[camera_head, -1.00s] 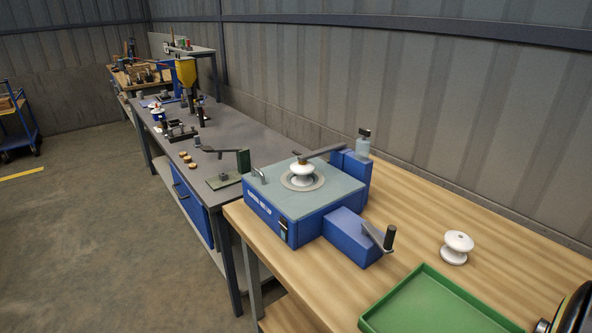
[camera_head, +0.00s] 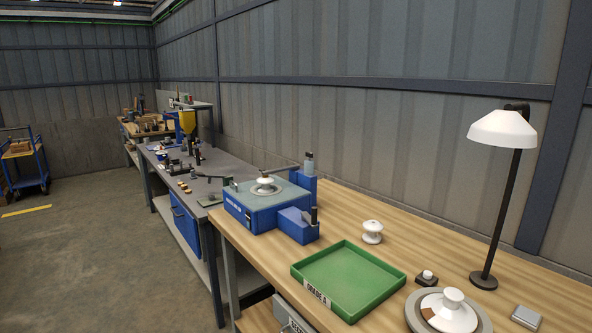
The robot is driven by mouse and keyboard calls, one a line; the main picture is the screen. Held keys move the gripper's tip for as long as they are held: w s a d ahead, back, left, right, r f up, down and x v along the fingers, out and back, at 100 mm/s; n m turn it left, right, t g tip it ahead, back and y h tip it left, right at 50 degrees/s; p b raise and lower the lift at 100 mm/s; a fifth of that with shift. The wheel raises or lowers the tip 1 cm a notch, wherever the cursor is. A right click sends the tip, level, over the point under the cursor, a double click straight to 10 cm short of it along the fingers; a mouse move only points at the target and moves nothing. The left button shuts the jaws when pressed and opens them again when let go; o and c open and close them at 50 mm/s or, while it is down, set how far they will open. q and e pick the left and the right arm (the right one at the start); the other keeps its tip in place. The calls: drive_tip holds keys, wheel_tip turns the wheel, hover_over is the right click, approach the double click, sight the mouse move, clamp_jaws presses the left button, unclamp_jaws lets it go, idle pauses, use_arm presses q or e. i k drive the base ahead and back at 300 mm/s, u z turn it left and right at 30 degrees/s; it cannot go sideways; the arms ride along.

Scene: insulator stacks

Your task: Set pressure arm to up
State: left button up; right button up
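The blue test machine (camera_head: 245,218) with a grey-green top stands at the far end of the wooden bench. A white insulator (camera_head: 264,184) sits on its round plate. A blue post (camera_head: 303,186) rises at the machine's back right, with a pale piece with a dark cap (camera_head: 309,160) above it. A dark crank handle (camera_head: 314,215) stands on the blue side box (camera_head: 298,226). Neither of my grippers is in view.
A green tray (camera_head: 350,247) is empty on the wooden bench (camera_head: 400,240). Nearby are a loose white insulator (camera_head: 372,231), a button box (camera_head: 427,280), a round stand with an insulator (camera_head: 449,312) and a lamp (camera_head: 503,130). A grey bench (camera_head: 225,165) lies beyond.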

sight(265, 174)
drive_tip(key=u, duration=0.7)
drive_tip(key=i, duration=0.7)
drive_tip(key=u, duration=0.55)
drive_tip(key=i, duration=0.95)
drive_tip(key=z, duration=0.5)
